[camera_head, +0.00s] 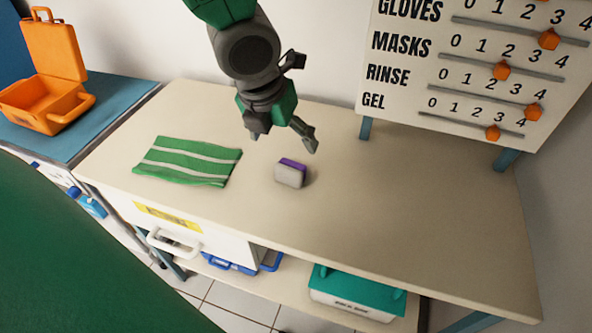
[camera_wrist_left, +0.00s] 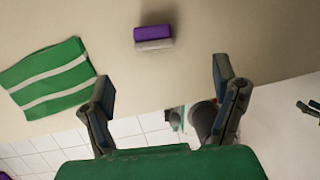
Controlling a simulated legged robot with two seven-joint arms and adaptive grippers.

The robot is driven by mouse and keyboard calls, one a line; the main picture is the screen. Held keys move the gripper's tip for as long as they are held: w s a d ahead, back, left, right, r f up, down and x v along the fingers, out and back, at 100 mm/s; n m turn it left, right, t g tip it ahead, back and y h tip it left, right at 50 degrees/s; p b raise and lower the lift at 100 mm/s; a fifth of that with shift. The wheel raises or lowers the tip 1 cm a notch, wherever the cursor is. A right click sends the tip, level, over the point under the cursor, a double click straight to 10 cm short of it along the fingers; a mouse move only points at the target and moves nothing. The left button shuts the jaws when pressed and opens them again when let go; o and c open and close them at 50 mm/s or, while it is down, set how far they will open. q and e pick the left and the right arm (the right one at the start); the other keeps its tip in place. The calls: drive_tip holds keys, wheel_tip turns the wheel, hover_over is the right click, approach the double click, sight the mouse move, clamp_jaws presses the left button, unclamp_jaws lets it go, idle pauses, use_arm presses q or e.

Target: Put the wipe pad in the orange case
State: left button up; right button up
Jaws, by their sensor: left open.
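The wipe pad (camera_head: 290,173) is a small block, light grey with a purple side, on the beige table. It also shows in the left wrist view (camera_wrist_left: 154,38), ahead of the fingers. The orange case (camera_head: 50,99) stands with its lid up on the blue surface at the far left. Its inside looks empty from here. My left gripper (camera_head: 283,143) is open and empty, above the table and apart from the pad. In the left wrist view its two fingers (camera_wrist_left: 165,98) are spread wide. My right gripper cannot be made out for certain.
A green striped cloth (camera_head: 188,161) lies left of the pad. A board with sliders (camera_head: 480,60) stands at the back right. A teal-lidded box (camera_head: 357,292) is on the lower shelf. The table's right half (camera_head: 420,200) is clear.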

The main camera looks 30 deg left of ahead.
sight(288, 167)
use_arm(q)
drive_tip(key=shift+m, duration=0.6)
drive_tip(key=b+x, duration=0.2)
drive_tip(key=x, duration=0.6)
drive_tip(key=shift+d+f+b, duration=0.1)
drive_tip(key=shift+b, duration=0.25)
drive_tip(key=shift+f, duration=0.2)
drive_tip(key=f, duration=0.1)
drive_tip(key=a+f+b, duration=0.1)
drive_tip(key=f, duration=0.1)
drive_tip(key=w+a+f, duration=0.1)
drive_tip(key=shift+w+f, duration=0.15)
drive_tip(key=shift+f, duration=0.15)
drive_tip(key=shift+w+d+f+b, duration=0.1)
drive_tip(key=shift+d+f+b, duration=0.05)
drive_tip(key=shift+b, duration=0.15)
drive_tip(key=shift+d, duration=0.45)
drive_tip(key=shift+c, duration=1.3)
drive_tip(key=c, duration=0.7)
drive_tip(key=shift+a, duration=0.2)
drive_tip(key=c, duration=0.3)
drive_tip(key=shift+a, duration=0.15)
use_arm(e)
drive_tip(key=f, duration=0.4)
drive_tip(key=shift+w+a, duration=0.1)
drive_tip(key=shift+w, duration=0.1)
